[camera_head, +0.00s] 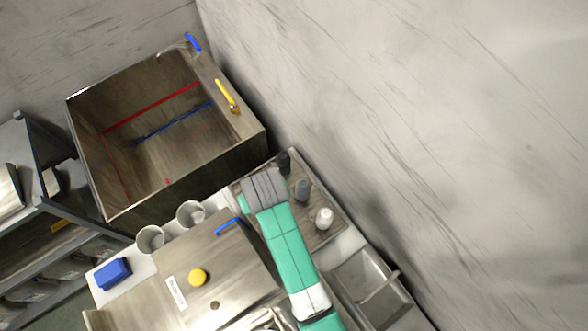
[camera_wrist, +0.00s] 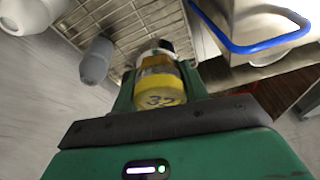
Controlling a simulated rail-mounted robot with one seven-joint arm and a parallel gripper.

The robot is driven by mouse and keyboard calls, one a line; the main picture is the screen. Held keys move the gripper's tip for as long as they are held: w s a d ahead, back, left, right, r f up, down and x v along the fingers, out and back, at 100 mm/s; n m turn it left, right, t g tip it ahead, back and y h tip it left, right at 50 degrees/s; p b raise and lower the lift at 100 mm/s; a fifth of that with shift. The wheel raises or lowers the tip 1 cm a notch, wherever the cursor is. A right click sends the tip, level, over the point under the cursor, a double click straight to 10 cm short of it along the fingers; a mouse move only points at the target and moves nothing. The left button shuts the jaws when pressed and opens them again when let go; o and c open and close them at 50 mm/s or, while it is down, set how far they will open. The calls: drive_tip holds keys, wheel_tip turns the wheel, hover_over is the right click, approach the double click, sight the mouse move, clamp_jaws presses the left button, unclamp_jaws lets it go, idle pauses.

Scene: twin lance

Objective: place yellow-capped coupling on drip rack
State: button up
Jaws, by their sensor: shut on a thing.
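My gripper (camera_wrist: 158,72) is shut on the yellow-capped coupling (camera_wrist: 160,97) in the wrist view. The cap is marked with what looks like 32 and faces the camera; a brass-coloured body and a pale ring show beyond it. The wire drip rack (camera_wrist: 122,22) lies behind the coupling and to its left. I cannot tell whether the coupling touches the rack. In the head view the rack area (camera_head: 320,240) is partly covered by my arm, which hides the coupling and my fingers.
Dark, grey (camera_head: 303,190) and white (camera_head: 324,218) fittings stand along the wall side of the rack. A blue handle (camera_head: 228,226) rises close by on the left. Two cups (camera_head: 190,213) (camera_head: 150,239), a blue block (camera_head: 112,273) and a deep open tank (camera_head: 190,172) lie further left.

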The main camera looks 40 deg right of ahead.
drive_tip(key=shift+s+d, duration=0.1)
drive_tip(key=shift+d, duration=0.05)
wheel_tip(320, 180, down, 10)
drive_tip(key=shift+b, duration=0.8)
drive_tip(key=o, duration=1.4)
drive_tip(key=shift+f, duration=0.2)
drive_tip(key=p+v, duration=0.2)
drive_tip(key=v, duration=1)
drive_tip(key=shift+r, duration=0.15)
drive_tip(key=shift+r, duration=0.1)
